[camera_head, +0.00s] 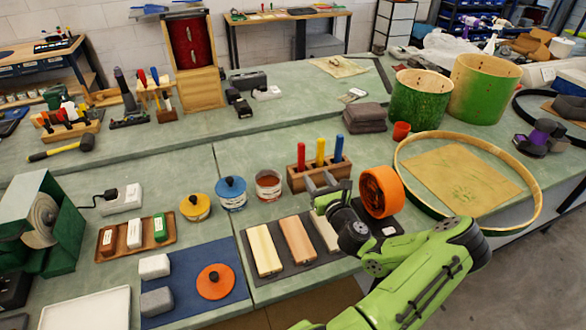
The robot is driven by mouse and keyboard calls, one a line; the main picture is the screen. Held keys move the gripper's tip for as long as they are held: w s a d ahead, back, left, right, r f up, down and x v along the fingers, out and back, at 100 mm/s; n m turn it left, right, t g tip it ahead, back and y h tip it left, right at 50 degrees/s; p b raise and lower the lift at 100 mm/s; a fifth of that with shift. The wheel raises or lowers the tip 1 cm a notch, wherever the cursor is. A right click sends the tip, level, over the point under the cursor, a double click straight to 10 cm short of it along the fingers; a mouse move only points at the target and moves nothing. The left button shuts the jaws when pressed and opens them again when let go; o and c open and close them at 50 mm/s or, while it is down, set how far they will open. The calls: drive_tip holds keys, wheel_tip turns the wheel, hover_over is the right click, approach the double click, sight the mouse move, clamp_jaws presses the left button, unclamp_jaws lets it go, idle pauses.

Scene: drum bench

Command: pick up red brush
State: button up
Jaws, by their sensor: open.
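The red brush (301,157) stands upright at the left end of a wooden brush holder (304,180). Only its red handle shows above the block. A yellow brush (320,151) stands in the middle and a blue brush (338,149) at the right end. My gripper (320,181) is open in front of the holder in this view, with its fingertips overlapping the block's front face. I cannot tell whether they touch it. No object shows between the fingers.
An orange tape roll (381,192) stands close right of my gripper. Wooden blocks on a dark mat (285,262) lie below. An open tin (268,184) and a blue-lidded tin (231,193) stand left of the holder. A large wooden hoop (537,205) lies to the right. Bench behind the holder is fairly clear.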

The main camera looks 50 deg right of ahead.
sight(302, 157)
drive_tip(key=x, duration=1.3)
drive_tip(key=shift+a+f, duration=0.1)
drive_tip(key=shift+c, duration=0.2)
drive_tip(key=c, duration=0.7)
